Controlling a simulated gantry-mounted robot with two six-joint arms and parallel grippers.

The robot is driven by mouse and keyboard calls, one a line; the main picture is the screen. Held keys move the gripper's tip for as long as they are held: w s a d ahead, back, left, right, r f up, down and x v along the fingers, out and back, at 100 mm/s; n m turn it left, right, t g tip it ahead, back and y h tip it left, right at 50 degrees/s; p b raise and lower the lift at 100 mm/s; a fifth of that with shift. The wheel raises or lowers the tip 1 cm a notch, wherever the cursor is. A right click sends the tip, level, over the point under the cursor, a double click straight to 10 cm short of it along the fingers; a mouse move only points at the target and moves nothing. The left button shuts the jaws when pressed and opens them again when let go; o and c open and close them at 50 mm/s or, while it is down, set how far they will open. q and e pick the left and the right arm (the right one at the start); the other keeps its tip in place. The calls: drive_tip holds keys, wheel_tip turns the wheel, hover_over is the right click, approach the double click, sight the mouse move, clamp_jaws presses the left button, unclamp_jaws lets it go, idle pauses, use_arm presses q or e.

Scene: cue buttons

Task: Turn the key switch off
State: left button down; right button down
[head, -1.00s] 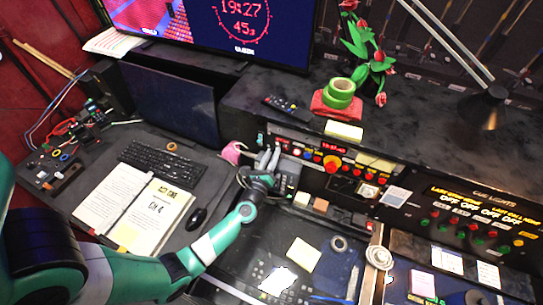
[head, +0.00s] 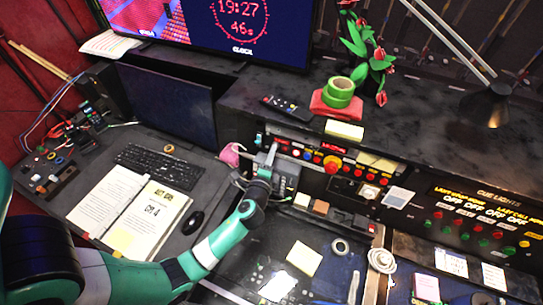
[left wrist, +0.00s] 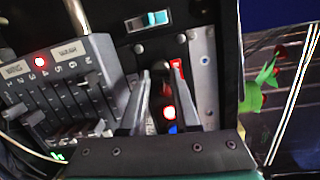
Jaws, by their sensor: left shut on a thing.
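My left gripper (head: 271,148) is at the left end of the upright control panel. In the left wrist view its two fingers (left wrist: 161,76) are shut on a small dark piece (left wrist: 160,68), which looks like the key of the key switch. The fingers cover most of the switch, so its exact angle cannot be told. In the head view the switch is hidden by the gripper. My right gripper is not in view.
A fader box (left wrist: 60,88) with a red light stands close beside the left gripper. A pink object (head: 231,154) and red emergency button (head: 332,164) flank the gripper.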

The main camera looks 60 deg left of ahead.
use_arm(q)
drive_tip(key=shift+n, duration=0.9)
drive_tip(key=c, duration=0.6)
unclamp_jaws()
drive_tip(key=shift+c, duration=0.2)
drive_tip(key=shift+d, duration=0.1)
drive_tip(key=v, duration=1.1)
drive_tip(key=shift+s+r, duration=0.2)
drive_tip(key=shift+r, duration=0.05)
drive_tip(key=shift+d, duration=0.15)
